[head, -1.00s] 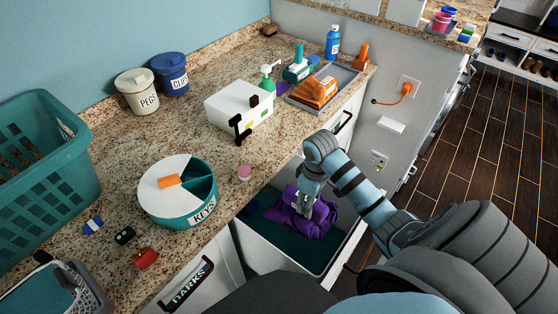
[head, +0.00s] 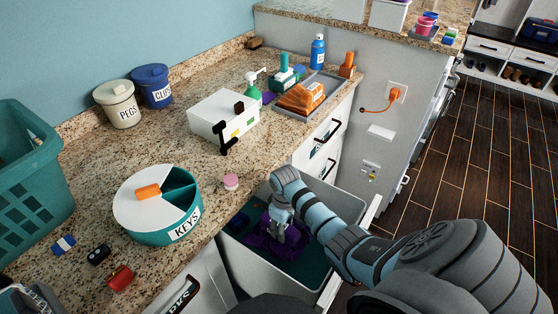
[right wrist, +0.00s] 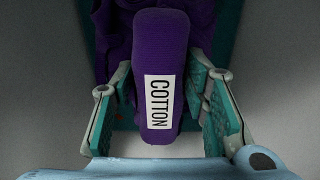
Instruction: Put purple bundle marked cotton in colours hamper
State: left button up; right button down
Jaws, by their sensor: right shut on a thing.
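The purple bundle (right wrist: 163,60) carries a white label reading COTTON and fills the space between my right fingers in the right wrist view. My right gripper (head: 283,232) is shut on it, reaching down inside an open pull-out hamper (head: 328,282) with pale walls and a teal inside. Purple cloth (head: 262,244) shows around the fingers in the head view. More purple cloth (right wrist: 112,35) lies beyond the bundle in the right wrist view. The hamper's front label is hidden, and I cannot tell whether the bundle rests on the bottom. My left gripper is not in view.
A closed-looking hamper front (head: 195,290) with a partly hidden label stands left of the open one. The counter above holds a teal KEYS tin (head: 155,235), a white box (head: 222,115) and a tray (head: 335,82). A teal basket (head: 30,170) stands far left.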

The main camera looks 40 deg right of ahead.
jog(key=shift+w+a+f+b, duration=0.1)
jog(key=shift+w+a+b, duration=0.1)
jog(key=shift+w, duration=0.3)
jog(key=shift+w+a+f+b, duration=0.1)
jog(key=shift+w+a, duration=0.05)
jog(key=shift+w, duration=0.35)
jog(key=shift+s+f, duration=0.15)
jog(key=shift+f, duration=0.35)
jog(key=shift+d, duration=0.1)
jog(key=shift+f+b, duration=0.3)
jog(key=shift+f, duration=0.25)
jog(key=c, duration=0.9)
grip_release()
jog(key=shift+c, duration=0.2)
notch_tip(320, 180, up, 13)
jog(key=p, duration=0.4)
jog(key=shift+r+p, duration=0.15)
jog(key=shift+p, duration=0.25)
